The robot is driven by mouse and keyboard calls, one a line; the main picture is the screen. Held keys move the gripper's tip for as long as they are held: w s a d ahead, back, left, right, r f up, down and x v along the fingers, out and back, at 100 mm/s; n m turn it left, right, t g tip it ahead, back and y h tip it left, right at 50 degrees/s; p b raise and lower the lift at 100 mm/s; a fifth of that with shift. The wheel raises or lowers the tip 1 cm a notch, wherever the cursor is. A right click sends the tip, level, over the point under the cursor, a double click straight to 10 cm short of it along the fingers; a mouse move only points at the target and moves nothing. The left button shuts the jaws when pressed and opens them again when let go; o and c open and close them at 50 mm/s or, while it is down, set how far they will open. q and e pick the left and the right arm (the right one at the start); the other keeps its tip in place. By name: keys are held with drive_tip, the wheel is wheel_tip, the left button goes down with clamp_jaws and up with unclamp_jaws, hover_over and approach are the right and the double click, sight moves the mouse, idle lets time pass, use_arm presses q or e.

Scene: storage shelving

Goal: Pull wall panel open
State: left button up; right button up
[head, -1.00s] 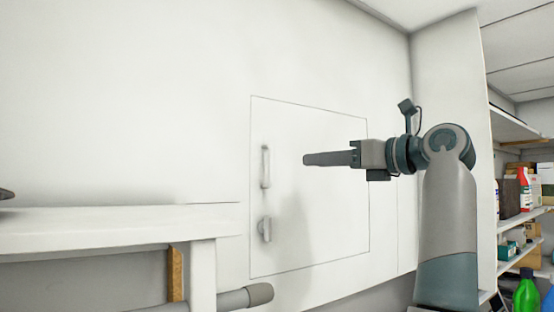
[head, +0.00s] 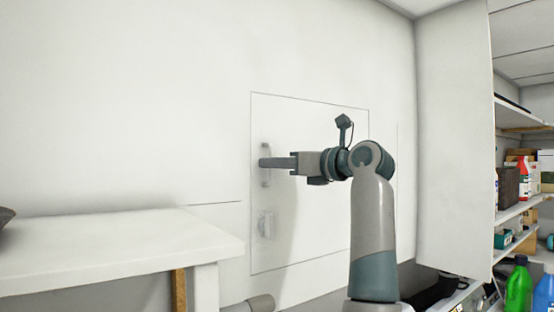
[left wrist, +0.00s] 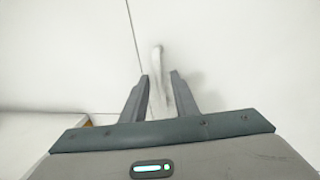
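The wall panel (head: 320,225) is a square outline flush with the white wall and looks shut. Contact is not clear. My right gripper is not in view.
A white table (head: 110,240) stands at the left, its right end close to the panel's lower left. Shelves (head: 525,130) with bottles and boxes stand at the far right. A green bottle (head: 519,288) is low there. The wall above the panel is bare.

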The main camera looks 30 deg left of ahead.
use_arm(q)
clamp_jaws()
idle(1.4)
